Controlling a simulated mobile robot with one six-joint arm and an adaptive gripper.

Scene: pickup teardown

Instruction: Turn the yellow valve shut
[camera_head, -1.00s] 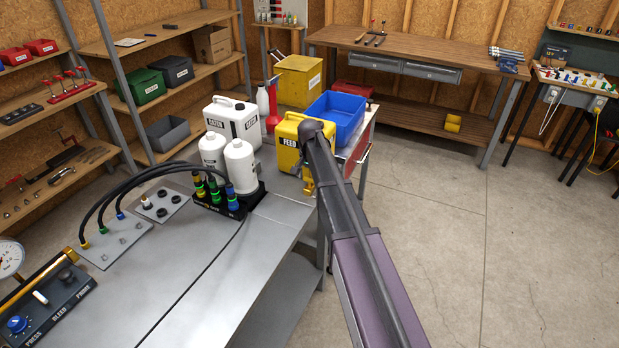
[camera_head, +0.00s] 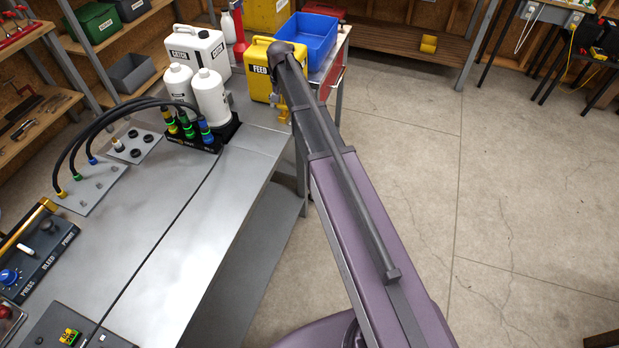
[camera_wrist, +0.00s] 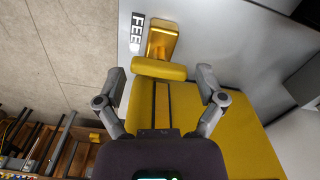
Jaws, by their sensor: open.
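The yellow valve shows in the wrist view as a yellow bar (camera_wrist: 158,69) with a shiny yellow piece beyond it. Part of it shows in the head view as a small yellow fitting (camera_head: 284,114) at the bench edge, below the yellow FEED jug (camera_head: 260,84). My gripper (camera_wrist: 160,76) is open, with one finger on each side of the bar and gaps visible between. I cannot tell how deep the fingers reach or whether they touch anything. In the head view my arm hides the gripper and part of the valve.
A blue bin (camera_head: 306,38) stands behind the jug. White bottles (camera_head: 210,97), a white CATCH jug (camera_head: 197,54) and a black hose block (camera_head: 224,132) stand left on the metal bench (camera_head: 150,220). The floor (camera_head: 410,120) to the right is clear.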

